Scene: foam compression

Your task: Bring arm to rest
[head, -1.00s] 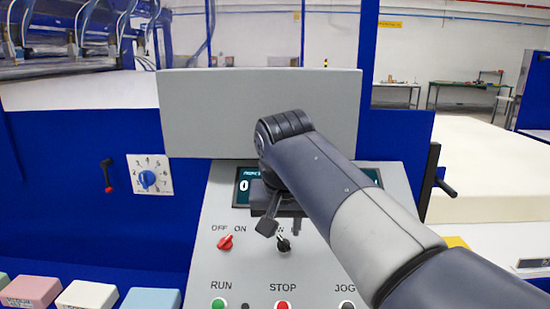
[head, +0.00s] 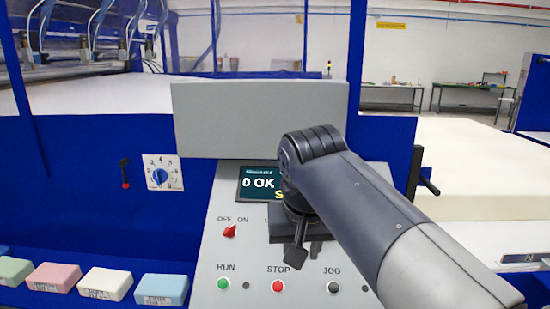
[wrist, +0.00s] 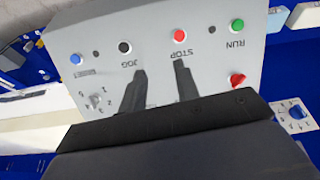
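My dark grey arm reaches in from the lower right in the head view and bends down over the grey control panel (head: 225,262). My gripper (head: 304,255) hangs in front of the panel and hides part of it. In the wrist view my gripper (wrist: 160,68) has its two black fingers apart with nothing between them. The panel stands beyond the fingertips, with the red STOP button (wrist: 180,36), black JOG button (wrist: 124,47) and green RUN button (wrist: 237,26) in sight. I see no contact with the panel.
A red OFF/ON switch (head: 230,231) and a dial (head: 161,174) are nearby. Several coloured foam blocks (head: 105,284) lie at lower left. A large cream foam slab (head: 470,160) lies at right.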

